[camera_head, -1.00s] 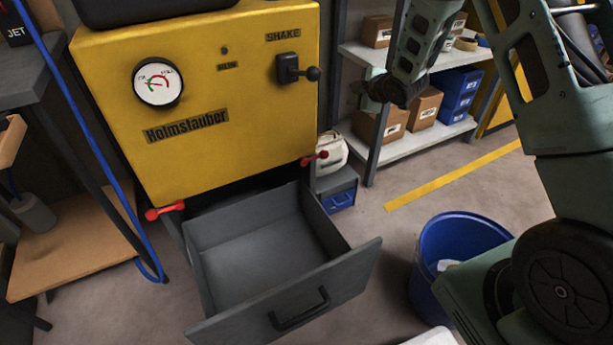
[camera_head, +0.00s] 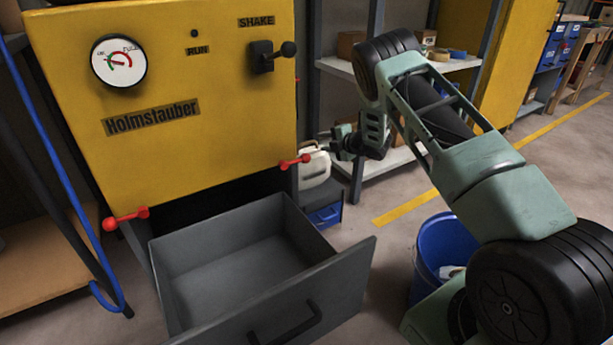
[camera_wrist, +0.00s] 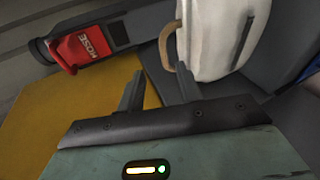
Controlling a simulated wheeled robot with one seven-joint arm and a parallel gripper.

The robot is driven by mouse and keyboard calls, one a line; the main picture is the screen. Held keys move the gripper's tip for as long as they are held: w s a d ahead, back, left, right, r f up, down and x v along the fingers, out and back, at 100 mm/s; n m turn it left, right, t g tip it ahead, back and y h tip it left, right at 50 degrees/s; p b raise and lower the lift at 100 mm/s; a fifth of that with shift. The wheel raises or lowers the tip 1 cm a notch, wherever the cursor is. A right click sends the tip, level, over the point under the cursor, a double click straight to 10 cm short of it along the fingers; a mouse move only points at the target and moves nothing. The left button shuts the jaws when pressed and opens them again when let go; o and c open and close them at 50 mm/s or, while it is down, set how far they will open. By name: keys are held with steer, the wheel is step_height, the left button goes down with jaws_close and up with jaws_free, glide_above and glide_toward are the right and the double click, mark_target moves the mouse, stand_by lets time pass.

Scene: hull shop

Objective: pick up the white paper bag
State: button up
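The white paper bag (camera_head: 314,168) stands on a dark box with a blue front, just right of the yellow machine. In the wrist view the bag (camera_wrist: 208,38) fills the upper right, and its tan looped handle (camera_wrist: 168,45) hangs toward my fingers. My gripper (camera_head: 338,143) is beside the bag's upper right in the head view, partly hidden by its own wrist. In the wrist view my gripper (camera_wrist: 158,82) has its two fingers apart, with nothing clearly held between them. The handle's lower end is close to the right finger; I cannot tell whether they touch.
The yellow machine (camera_head: 170,150) has red latches (camera_head: 295,162) near the bag. Its open grey drawer (camera_head: 225,262) juts forward. A blue bin (camera_head: 447,238) stands at right; shelves (camera_head: 395,158) rise behind. A red HOSE part (camera_wrist: 82,50) shows in the wrist view.

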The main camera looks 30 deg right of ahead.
mark_target(309, 143)
steer(key=b+x, duration=0.1)
steer(key=x, duration=0.3)
steer(key=shift+w+f, duration=0.15)
steer(key=b+x, duration=0.2)
steer(key=x, duration=0.1)
steer(key=b+x, duration=0.1)
steer(key=b, duration=0.1)
steer(key=shift+a+f, duration=0.35)
steer(key=shift+f, duration=0.15)
steer(key=shift+w, duration=0.4)
steer(key=shift+r, duration=0.1)
jaws_close()
